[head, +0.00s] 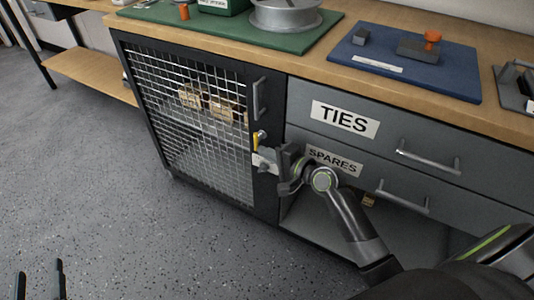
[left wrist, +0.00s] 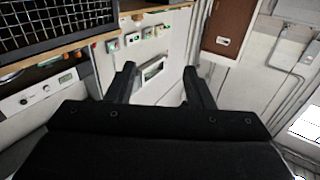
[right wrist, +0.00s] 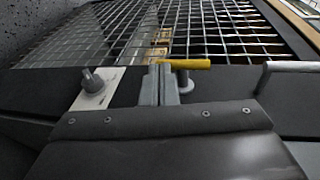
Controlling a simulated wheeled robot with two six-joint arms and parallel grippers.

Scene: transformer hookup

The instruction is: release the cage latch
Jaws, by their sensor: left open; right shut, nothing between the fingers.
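The cage door (head: 205,140) is a dark frame with wire mesh, and it looks closed. Its latch has a yellow lever (head: 257,139) on the frame's right side; the lever also shows in the right wrist view (right wrist: 195,64), lying sideways across a grey post. A pale plate with a grey knob (right wrist: 95,88) sits beside it. My right gripper (head: 281,163) is shut and empty in front of the latch. In the right wrist view its fingertips (right wrist: 163,68) overlap the lever's left end; I cannot tell whether they touch. My left gripper (head: 40,268) is open and empty, low over the floor.
A grey door handle (head: 259,97) stands above the latch. Drawers labelled TIES (head: 345,118) and SPARES (head: 335,160) with bar handles are to the right. Boxes (head: 222,108) sit inside the cage. The worktop (head: 300,62) overhangs above. The floor in front (head: 120,220) is clear.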

